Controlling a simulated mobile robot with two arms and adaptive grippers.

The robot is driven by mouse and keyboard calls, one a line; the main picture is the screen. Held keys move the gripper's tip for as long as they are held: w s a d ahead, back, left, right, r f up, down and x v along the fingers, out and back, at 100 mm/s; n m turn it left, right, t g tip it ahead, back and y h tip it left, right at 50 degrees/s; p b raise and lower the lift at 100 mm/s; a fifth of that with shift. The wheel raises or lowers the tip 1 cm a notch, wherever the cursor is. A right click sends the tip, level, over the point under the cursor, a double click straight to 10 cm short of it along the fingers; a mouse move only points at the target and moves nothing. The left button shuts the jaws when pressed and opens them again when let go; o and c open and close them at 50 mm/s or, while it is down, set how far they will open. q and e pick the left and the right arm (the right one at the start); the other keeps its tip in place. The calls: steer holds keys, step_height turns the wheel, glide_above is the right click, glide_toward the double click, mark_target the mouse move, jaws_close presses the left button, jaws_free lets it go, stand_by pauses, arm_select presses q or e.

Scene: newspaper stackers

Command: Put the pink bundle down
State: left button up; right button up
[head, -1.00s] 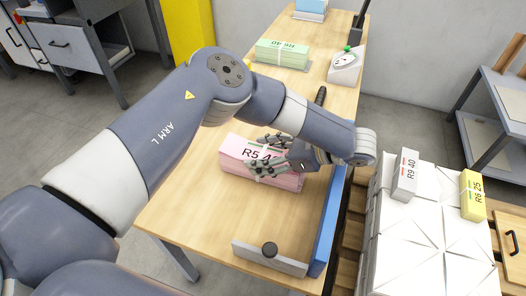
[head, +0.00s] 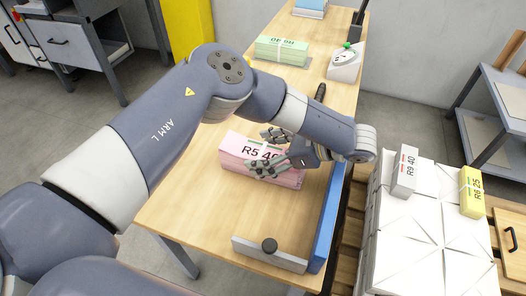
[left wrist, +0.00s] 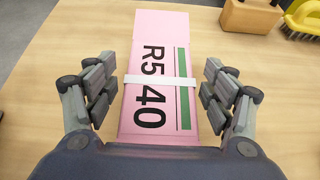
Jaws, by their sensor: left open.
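The pink bundle (head: 234,150), marked R5 40, lies flat on the wooden table (head: 190,205). In the left wrist view the pink bundle (left wrist: 137,107) has a white band across its middle and a green stripe. My left gripper (head: 268,152) is open over the bundle. In the left wrist view the fingers of my left gripper (left wrist: 155,92) stand on either side of the bundle, with gaps between them and its sides. Part of the bundle is hidden by the gripper in the head view. My right gripper is not in view.
A blue side rail (head: 327,222) and a grey stop with a black knob (head: 269,256) bound the near right table corner. A green bundle (head: 282,48) and a small dial device (head: 345,63) stand farther back. A white wrapped stack (head: 425,240) bears grey and yellow bundles at the right.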

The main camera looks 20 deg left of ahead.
arm_select(q)
steer(key=p+v, duration=0.1)
steer(key=v, duration=0.6)
steer(key=shift+d, duration=0.15)
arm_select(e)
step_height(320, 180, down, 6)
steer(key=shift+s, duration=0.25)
arm_select(q)
steer(key=shift+s, duration=0.1)
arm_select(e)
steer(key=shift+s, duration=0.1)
